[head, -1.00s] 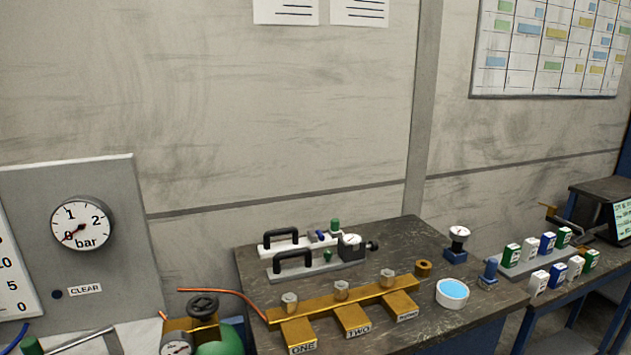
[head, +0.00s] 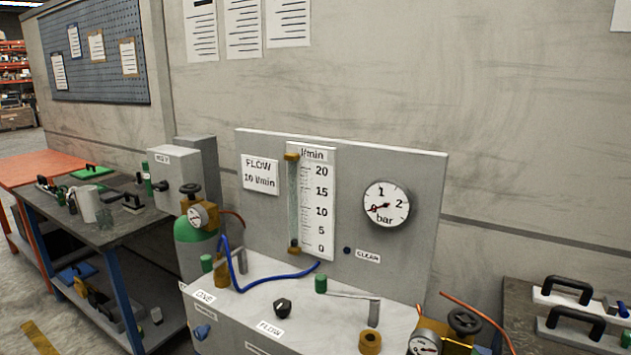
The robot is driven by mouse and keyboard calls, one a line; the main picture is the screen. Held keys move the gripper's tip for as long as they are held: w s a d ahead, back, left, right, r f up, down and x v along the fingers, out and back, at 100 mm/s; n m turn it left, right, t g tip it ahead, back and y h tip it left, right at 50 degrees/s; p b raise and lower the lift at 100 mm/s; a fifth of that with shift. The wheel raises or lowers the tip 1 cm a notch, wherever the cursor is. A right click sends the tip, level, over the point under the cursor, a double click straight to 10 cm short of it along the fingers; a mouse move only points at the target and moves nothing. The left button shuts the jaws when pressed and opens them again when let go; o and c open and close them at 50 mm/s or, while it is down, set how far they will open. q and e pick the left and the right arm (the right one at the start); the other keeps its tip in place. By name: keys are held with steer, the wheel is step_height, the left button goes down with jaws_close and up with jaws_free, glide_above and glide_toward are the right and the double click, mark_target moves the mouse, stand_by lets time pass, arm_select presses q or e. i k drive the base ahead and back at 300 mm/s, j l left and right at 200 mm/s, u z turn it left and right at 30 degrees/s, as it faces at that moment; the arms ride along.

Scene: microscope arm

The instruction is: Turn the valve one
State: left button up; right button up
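A label (head: 204,295) that seems to read ONE is on the left end of the light grey panel box (head: 330,325). A small blue part (head: 202,332) shows just below it on the box's front. A black knob (head: 283,307) stands above the FLOW label (head: 270,328). A green cylinder (head: 196,245) at the left carries a black handwheel (head: 190,188) and a round gauge. A second black handwheel (head: 465,321) shows at the lower right. I cannot tell which of these is valve one. Neither gripper is in view.
The upright panel holds a flow tube with a scale (head: 317,205) and a bar gauge (head: 386,205) near 0. A blue hose (head: 265,275) runs along its foot. A cluttered dark bench (head: 115,232) stands left. Black-handled tools (head: 570,290) lie on the right bench.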

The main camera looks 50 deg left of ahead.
mark_target(191, 189)
steer(key=u, duration=2.3)
